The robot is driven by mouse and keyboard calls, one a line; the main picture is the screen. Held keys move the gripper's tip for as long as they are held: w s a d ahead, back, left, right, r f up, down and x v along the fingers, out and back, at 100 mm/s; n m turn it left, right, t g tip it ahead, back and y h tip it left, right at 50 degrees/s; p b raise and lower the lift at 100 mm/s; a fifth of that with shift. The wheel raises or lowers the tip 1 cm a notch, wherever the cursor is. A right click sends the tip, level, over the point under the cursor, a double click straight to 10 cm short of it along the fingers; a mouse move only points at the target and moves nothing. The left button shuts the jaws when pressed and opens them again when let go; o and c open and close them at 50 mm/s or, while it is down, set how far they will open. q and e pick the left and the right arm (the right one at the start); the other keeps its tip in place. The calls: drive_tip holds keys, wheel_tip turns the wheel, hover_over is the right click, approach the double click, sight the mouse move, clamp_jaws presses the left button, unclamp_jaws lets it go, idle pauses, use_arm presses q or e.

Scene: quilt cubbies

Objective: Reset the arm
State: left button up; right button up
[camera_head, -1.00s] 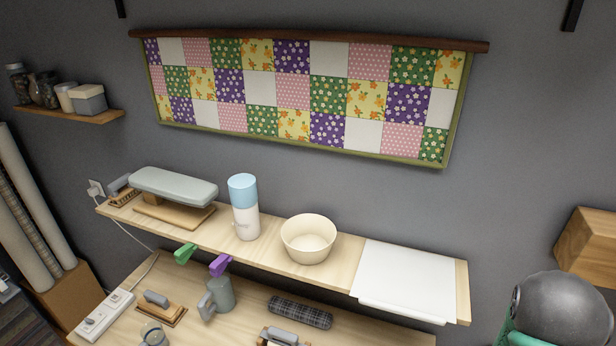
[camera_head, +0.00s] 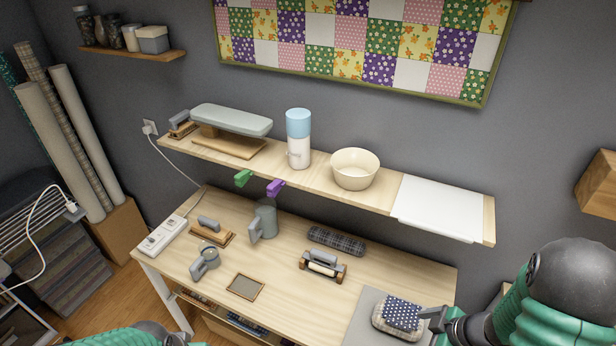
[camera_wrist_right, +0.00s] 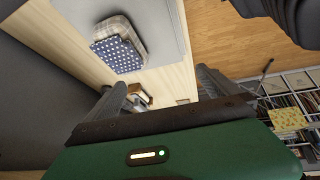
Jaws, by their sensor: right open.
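My right gripper (camera_head: 432,318) is low at the right of the head view, beside a padded plaid block with a dark blue patterned patch (camera_head: 403,314) on top. I cannot tell from the head view whether they touch. In the right wrist view its two fingers (camera_wrist_right: 162,80) are spread apart with nothing between them. The patch (camera_wrist_right: 118,54) lies ahead and left of the fingers there, apart from them. Part of my left arm (camera_head: 130,335) shows at the bottom edge; its fingers are out of the picture.
The wooden table (camera_head: 290,275) holds a grey mug (camera_head: 264,222), a plaid roll (camera_head: 337,241), a wooden-ended roller (camera_head: 323,265) and a power strip (camera_head: 160,236). The shelf behind carries a cream bowl (camera_head: 355,168), a blue-topped bottle (camera_head: 299,140) and a pressing board (camera_head: 230,119).

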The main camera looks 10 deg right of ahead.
drive_tip(key=w+a+r+m+t+h+b, duration=0.1)
drive_tip(key=w+a+r+m+h+b, duration=0.15)
drive_tip(key=w+r+m+h, duration=0.2)
use_arm(q)
drive_tip(key=b+x, duration=0.2)
drive_tip(key=x, duration=0.1)
drive_tip(key=b+x, duration=0.1)
drive_tip(key=x, duration=0.1)
drive_tip(key=shift+s+d+f, duration=0.1)
drive_tip(key=shift+s+f, duration=0.25)
use_arm(e)
drive_tip(key=s+a+f+m+g, duration=0.1)
drive_tip(key=s+a+m+g, duration=0.1)
drive_tip(key=s+a+m, duration=0.3)
drive_tip(key=s+a, duration=0.2)
drive_tip(key=a, duration=0.1)
drive_tip(key=shift+s+g, duration=0.2)
drive_tip(key=shift+g, duration=0.1)
use_arm(q)
drive_tip(key=shift+w, duration=0.1)
use_arm(e)
drive_tip(key=shift+m, duration=0.25)
drive_tip(key=shift+a, duration=0.15)
